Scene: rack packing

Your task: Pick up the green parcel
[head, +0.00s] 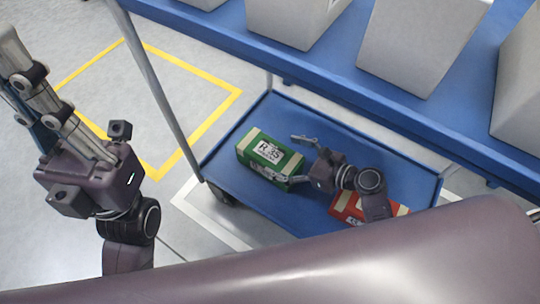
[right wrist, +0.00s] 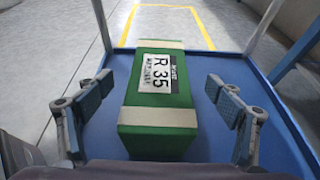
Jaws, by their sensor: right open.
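The green parcel (head: 269,158) lies on the blue cart shelf (head: 238,190), with tan bands and a white label reading R 35. In the right wrist view the parcel (right wrist: 160,110) sits between the two spread fingers. My right gripper (head: 292,160) is open around the near end of the parcel, with a gap visible on both sides in the wrist view. My left gripper (head: 20,75) is raised at the far left, away from the cart, fingers pointing up; its jaw state is unclear.
A red parcel (head: 345,207) lies on the same shelf, partly hidden by my right arm. A blue rack (head: 330,65) with several grey bins (head: 420,40) stands behind. A grey cart post (head: 160,90) rises at the shelf's left. Yellow floor lines (head: 210,120) mark clear floor.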

